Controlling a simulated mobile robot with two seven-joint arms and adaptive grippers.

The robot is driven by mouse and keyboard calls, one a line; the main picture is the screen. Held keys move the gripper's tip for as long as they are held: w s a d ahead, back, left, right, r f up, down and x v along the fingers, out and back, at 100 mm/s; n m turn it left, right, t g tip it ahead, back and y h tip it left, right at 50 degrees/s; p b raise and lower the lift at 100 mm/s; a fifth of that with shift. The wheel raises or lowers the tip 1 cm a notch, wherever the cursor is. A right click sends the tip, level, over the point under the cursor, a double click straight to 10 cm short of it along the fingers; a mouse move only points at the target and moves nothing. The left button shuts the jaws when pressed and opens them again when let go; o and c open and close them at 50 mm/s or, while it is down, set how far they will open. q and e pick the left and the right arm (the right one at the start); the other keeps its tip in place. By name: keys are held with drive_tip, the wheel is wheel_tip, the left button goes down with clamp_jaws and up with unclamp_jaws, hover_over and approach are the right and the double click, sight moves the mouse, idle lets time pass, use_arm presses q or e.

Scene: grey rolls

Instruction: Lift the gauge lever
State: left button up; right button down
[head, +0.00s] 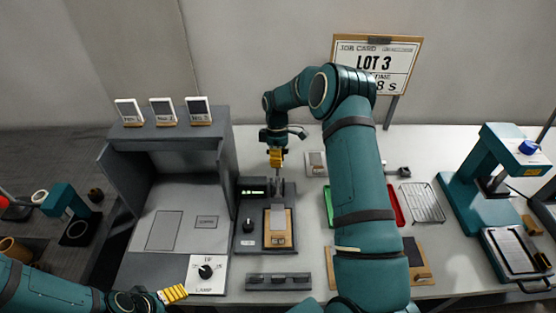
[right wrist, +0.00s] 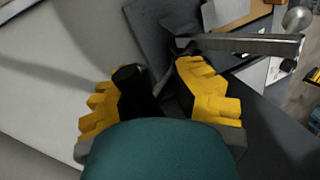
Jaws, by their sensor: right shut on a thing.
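The gauge (head: 248,232) is a dark grey unit with a lit green display, a round black knob and a light plate on a wooden block, left of centre in the head view. My right gripper (head: 277,160) points down just above the gauge's back end. In the right wrist view its yellow fingers (right wrist: 163,95) are shut around a dark lever handle (right wrist: 138,85), partly hidden by the gripper and the teal wrist housing. A grey metal bar (right wrist: 245,45) lies just beyond the fingers. My left gripper (head: 173,293) is low at the left, its fingers bunched in this view.
A grey booth (head: 115,165) with several small cards on top stands left of the gauge. A lamp dial (head: 207,272) and a dark slotted bar (head: 278,282) lie in front. Green and red trays, a wire rack (head: 423,203) and a teal press (head: 490,175) are right.

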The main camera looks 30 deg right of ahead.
drive_tip(key=shift+s+f, duration=0.25)
drive_tip(key=shift+f, duration=0.25)
drive_tip(key=c, duration=1.1)
unclamp_jaws()
drive_tip(key=shift+o, duration=0.2)
drive_tip(key=shift+w, duration=0.25)
drive_tip(key=shift+r, duration=0.2)
